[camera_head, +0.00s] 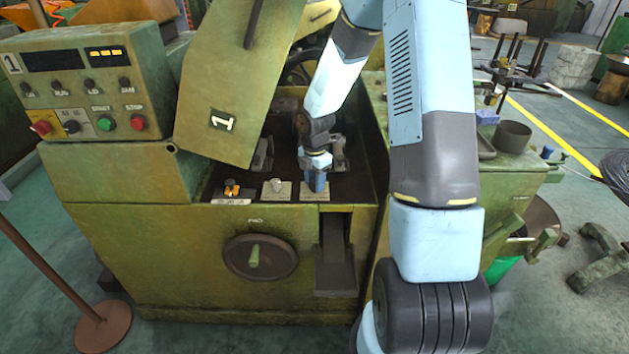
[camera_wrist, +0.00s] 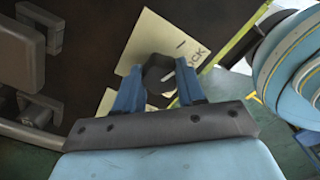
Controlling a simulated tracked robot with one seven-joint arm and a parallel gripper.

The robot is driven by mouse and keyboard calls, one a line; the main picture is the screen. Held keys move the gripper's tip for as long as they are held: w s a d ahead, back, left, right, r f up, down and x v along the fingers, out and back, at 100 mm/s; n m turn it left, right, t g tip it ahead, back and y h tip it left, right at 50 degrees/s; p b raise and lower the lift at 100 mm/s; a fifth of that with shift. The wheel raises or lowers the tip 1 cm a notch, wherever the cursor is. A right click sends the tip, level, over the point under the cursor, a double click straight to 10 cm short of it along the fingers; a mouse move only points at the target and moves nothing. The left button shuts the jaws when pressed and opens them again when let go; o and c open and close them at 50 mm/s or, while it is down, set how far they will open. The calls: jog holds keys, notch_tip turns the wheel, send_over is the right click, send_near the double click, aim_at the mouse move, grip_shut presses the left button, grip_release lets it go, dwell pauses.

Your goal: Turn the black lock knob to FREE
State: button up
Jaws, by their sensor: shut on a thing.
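In the wrist view the black lock knob (camera_wrist: 158,73) stands on a pale plate (camera_wrist: 144,38) with partly visible lettering ending in "CK". A short white line marks the knob's top. The blue fingers of my gripper (camera_wrist: 158,88) sit on either side of the knob, shut on it. In the head view my gripper (camera_head: 315,184) points down over the rightmost of three pale plates (camera_head: 308,198) at the machine's front edge. The knob is hidden there by my fingers. I cannot read a FREE mark in either view.
A white knob (camera_head: 276,185) on the middle plate stands close to the left of my gripper; an orange and black control (camera_head: 232,187) is further left. The raised green cover (camera_head: 230,85) leans above. A handwheel (camera_head: 260,257) is on the front panel, and a control box (camera_head: 85,85) stands left.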

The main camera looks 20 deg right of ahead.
jog(key=m, duration=0.3)
jog(key=shift+m, duration=0.3)
jog(key=m, duration=0.4)
jog(key=shift+w+m, duration=0.1)
jog(key=shift+m, duration=0.2)
jog(key=m, duration=0.4)
jog(key=shift+m, duration=0.3)
jog(key=m, duration=0.3)
jog(key=shift+m, duration=0.3)
jog(key=m, duration=1.2)
jog(key=shift+w+r+m, duration=0.1)
jog(key=shift+m, duration=0.3)
